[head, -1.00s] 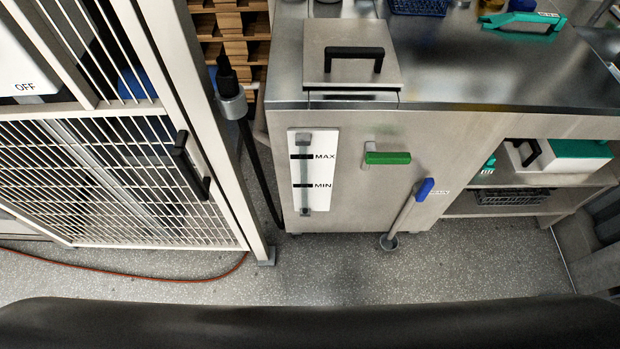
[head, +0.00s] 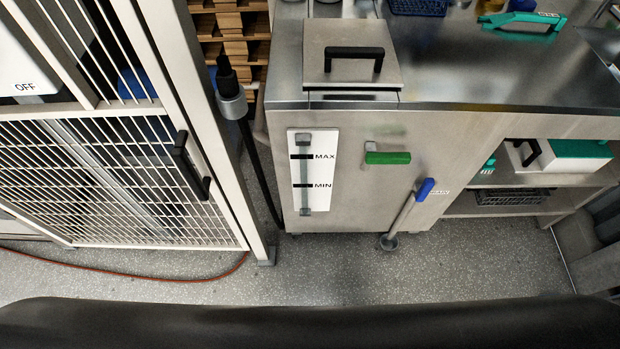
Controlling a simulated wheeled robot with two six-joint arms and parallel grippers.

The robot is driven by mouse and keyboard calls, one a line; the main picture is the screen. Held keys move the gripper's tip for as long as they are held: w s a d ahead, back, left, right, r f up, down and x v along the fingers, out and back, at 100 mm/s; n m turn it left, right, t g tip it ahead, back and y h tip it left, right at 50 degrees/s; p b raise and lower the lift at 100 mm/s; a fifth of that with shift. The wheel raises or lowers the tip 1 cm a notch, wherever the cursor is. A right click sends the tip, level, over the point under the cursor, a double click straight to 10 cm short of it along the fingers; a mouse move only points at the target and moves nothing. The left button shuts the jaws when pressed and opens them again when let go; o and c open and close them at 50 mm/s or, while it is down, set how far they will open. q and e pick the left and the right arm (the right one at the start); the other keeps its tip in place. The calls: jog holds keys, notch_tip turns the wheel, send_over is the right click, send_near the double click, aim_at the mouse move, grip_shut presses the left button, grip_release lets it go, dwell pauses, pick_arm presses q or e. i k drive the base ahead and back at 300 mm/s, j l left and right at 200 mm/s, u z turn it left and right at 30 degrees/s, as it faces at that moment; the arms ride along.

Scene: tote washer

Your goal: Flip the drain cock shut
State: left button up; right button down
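Two coloured levers are on the front of the steel washer tank (head: 345,215). The green-handled lever (head: 388,158) lies level, pointing right. The blue-handled lever (head: 425,189) is on the lower right, beside a small label (head: 440,191) too small to read surely. A grey pipe (head: 402,218) runs from the blue lever down to a round floor drain (head: 389,242). I cannot tell for certain which lever is the drain cock. Neither of my grippers is in view.
A white mesh gate (head: 110,190) with a black handle (head: 191,165) stands at left. A black hose (head: 258,165) hangs beside the tank. A MAX/MIN gauge (head: 313,170) is on its front and a lidded hatch (head: 350,60) on top. Shelves (head: 530,190) are at right.

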aim_at(421, 191)
jog(key=z, duration=1.1)
